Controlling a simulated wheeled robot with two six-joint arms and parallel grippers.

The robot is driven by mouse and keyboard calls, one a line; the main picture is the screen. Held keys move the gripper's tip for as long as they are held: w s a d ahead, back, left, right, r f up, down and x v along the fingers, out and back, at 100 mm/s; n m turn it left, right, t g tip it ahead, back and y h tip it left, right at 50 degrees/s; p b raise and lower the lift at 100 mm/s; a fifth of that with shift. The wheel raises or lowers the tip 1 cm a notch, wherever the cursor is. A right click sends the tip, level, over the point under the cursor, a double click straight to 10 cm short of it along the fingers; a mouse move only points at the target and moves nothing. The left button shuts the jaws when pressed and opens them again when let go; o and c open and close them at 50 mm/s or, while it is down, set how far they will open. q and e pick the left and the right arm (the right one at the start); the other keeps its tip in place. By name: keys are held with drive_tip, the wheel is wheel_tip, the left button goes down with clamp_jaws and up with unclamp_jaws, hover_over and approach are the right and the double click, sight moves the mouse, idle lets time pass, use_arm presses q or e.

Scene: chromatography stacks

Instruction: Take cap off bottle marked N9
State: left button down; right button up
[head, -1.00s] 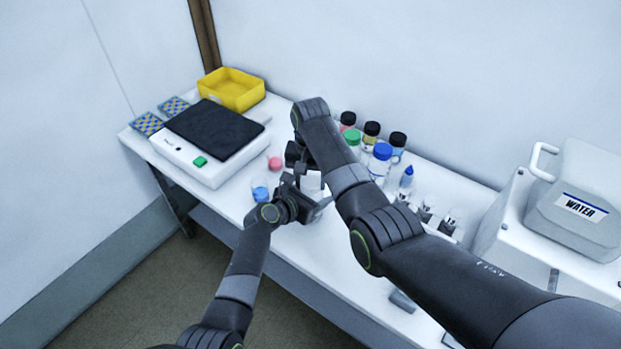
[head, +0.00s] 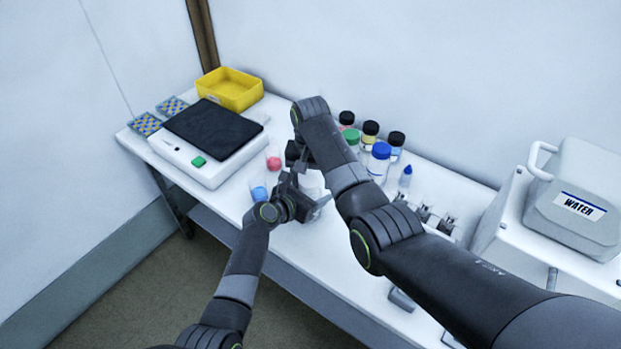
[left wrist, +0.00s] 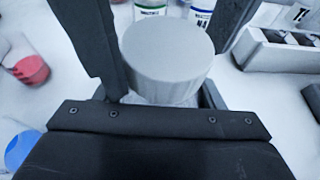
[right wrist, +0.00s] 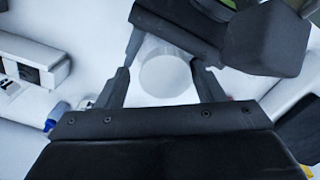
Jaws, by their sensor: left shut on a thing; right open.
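A plain light-grey round-topped cylinder (left wrist: 167,58) stands between the fingers of my left gripper (left wrist: 165,85), which is shut on it. I cannot read a mark on it or see where cap and bottle meet. The right wrist view shows its round top (right wrist: 167,75) from above. My right gripper (right wrist: 165,82) is open, with one finger on each side of that top and gaps between. In the head view, my left gripper (head: 308,195) comes in low from the front and my right gripper (head: 303,162) from above. The arms largely hide the cylinder there.
Bottles with blue (head: 381,151), black (head: 397,138) and green caps stand behind my right forearm.

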drive_tip(key=r, duration=0.4)
drive_tip(key=shift+a, duration=0.3)
drive_tip(key=shift+r, duration=0.3)
drive_tip(key=shift+c, duration=0.5)
drive_tip(key=m, duration=0.1)
drive_tip(key=r+m, duration=0.1)
drive_tip(key=m, duration=0.3)
drive_tip(key=shift+d+r, duration=0.1)
drive_tip(key=shift+r, duration=0.25)
drive_tip(key=m, duration=0.1)
drive_tip(key=r+m, duration=0.1)
drive_tip(key=m, duration=0.2)
drive_tip(key=shift+r+m, duration=0.25)
drive_tip(key=shift+m, duration=0.15)
drive_tip(key=shift+f, duration=4)
drive_tip(key=shift+s, duration=0.1)
drive_tip(key=c, duration=1)
drive_tip(key=n, duration=0.9)
drive_tip(key=shift+d+n, duration=0.15)
drive_tip(key=shift+n, duration=0.15)
